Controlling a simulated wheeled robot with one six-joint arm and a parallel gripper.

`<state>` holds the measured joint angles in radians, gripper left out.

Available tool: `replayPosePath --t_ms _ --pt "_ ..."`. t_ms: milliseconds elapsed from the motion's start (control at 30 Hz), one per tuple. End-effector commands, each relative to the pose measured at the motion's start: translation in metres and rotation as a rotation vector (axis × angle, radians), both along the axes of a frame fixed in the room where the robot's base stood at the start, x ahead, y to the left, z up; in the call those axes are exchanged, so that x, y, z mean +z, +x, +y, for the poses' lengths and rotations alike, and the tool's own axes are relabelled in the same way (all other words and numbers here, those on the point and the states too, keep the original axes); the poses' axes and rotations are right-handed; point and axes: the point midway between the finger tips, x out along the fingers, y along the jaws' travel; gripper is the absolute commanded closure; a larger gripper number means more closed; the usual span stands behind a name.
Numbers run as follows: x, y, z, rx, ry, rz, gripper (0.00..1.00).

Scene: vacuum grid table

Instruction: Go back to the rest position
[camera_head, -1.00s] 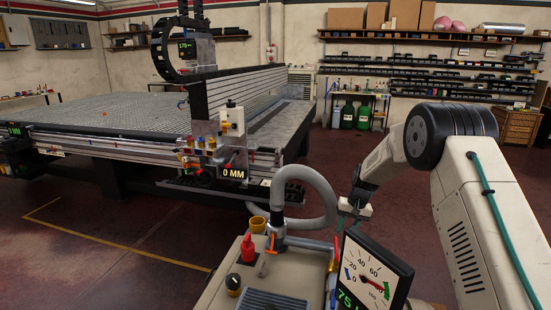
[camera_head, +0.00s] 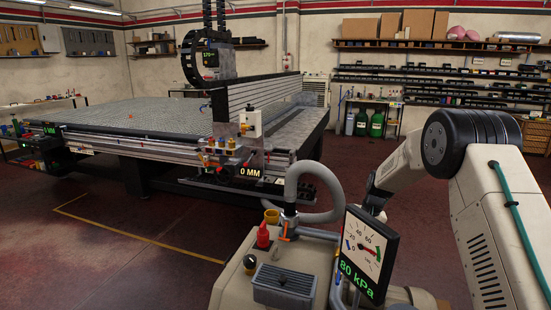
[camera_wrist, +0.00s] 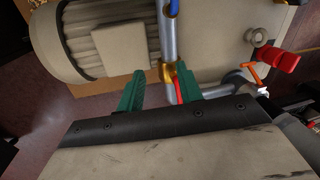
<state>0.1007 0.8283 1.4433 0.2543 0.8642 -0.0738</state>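My gripper (camera_wrist: 161,84) shows in the wrist view with two green fingers apart and nothing seen held between them. A grey pipe with a brass fitting (camera_wrist: 168,73) lies beyond the gap; I cannot tell how far. In the head view my arm (camera_head: 480,165) reaches down at the right, and its end is hidden behind the gauge panel (camera_head: 370,254). The panel reads 80 kPa. The pump unit (camera_head: 232,290) stands below, with an orange lever (camera_head: 285,228) and a red knob (camera_head: 263,236); the lever also shows in the wrist view (camera_wrist: 257,75).
The large grid table (camera_head: 120,115) with its gantry stands at the left and centre, its display reading 0 MM. A grey hose (camera_head: 318,172) loops up from the pump unit. Green cylinders (camera_head: 377,124) stand by the back wall. Red floor (camera_head: 100,265) is clear at left.

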Motion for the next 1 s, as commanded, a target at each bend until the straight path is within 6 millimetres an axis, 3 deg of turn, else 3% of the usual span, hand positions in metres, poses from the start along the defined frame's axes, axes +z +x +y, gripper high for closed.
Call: replayPosePath --t_ms 267,567,767,1000 --pt "0.037 -0.012 0.0 0.007 -0.012 -0.023 0.64" --pt "0.107 -0.041 0.009 0.029 -0.037 -0.072 0.64" --pt "0.181 -0.088 0.016 0.052 -0.066 -0.134 0.64" --pt "0.264 -0.176 0.025 0.083 -0.11 -0.22 0.64"
